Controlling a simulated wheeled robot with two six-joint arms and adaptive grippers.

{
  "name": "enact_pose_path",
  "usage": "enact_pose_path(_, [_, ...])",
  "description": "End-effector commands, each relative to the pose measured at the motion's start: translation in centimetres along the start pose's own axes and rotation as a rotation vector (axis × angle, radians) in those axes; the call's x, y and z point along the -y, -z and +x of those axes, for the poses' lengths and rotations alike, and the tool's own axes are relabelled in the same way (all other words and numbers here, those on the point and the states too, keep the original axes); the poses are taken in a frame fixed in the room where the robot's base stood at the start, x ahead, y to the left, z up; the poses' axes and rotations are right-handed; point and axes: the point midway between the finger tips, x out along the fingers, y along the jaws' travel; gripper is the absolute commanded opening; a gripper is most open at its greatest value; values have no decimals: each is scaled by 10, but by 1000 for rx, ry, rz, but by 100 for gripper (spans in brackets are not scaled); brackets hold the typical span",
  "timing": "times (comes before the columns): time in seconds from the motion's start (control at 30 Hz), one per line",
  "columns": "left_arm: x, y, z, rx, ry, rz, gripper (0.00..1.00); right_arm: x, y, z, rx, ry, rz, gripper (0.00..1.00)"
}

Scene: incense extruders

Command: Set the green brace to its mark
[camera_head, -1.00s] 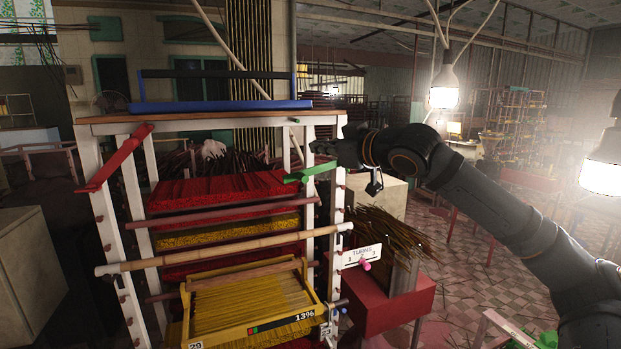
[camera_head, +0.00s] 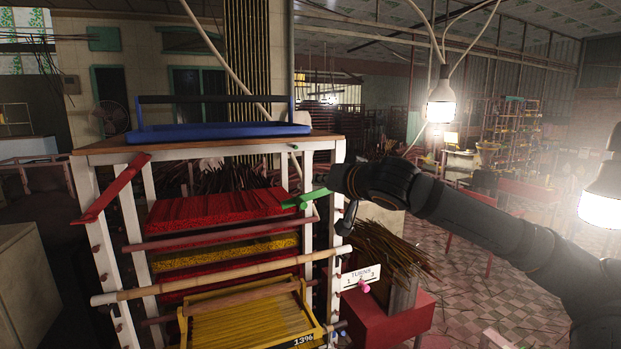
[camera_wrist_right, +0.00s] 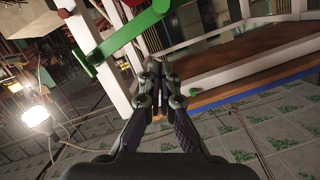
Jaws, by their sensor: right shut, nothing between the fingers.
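The green brace (camera_head: 306,199) is a short bar at the upper part of the rack's right white post, tilted slightly up to the right. In the right wrist view the green brace (camera_wrist_right: 125,38) crosses a white post, with a round green knob at its upper end. My right gripper (camera_head: 326,179) is beside the post, close to the brace's right end. In the right wrist view its fingers (camera_wrist_right: 160,74) are together and empty, just below the brace; I cannot tell whether they touch it. My left gripper is not in view. I cannot make out the mark.
A red brace (camera_head: 112,187) slants on the rack's left post. A blue tray (camera_head: 220,131) stands on the wooden top (camera_head: 325,141). Bamboo rollers cross the rack's front. A "TURNS" plate (camera_head: 361,275) and a red stand (camera_head: 395,315) are at right. A lit bulb (camera_head: 441,104) hangs behind my arm.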

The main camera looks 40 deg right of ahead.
Motion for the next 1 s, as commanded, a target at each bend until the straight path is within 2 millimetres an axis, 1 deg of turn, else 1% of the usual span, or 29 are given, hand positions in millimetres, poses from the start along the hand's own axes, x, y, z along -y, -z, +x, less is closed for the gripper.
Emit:
enact_pose_path(0.03, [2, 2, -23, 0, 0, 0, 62, 5, 9, 5, 8, 1, 4, 0])
enact_pose_path(0.2, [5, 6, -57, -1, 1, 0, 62, 5, 8, 25, 6, 2, 5, 0])
enact_pose_path(0.27, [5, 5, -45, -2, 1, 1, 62, 0, -13, 30, 5, 0, -1, 0])
enact_pose_path(0.3, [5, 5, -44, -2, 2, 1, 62, 0, -20, 31, 4, 0, -2, 0])
enact_pose_path(0.5, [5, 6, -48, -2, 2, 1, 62, 0, -37, 35, 2, 0, 0, 0])
enact_pose_path(0.87, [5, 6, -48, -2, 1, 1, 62, 0, -39, 36, 0, 1, -1, 0])
enact_pose_path(1.0, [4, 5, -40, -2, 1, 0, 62, -5, -42, 38, 0, -3, -10, 0])
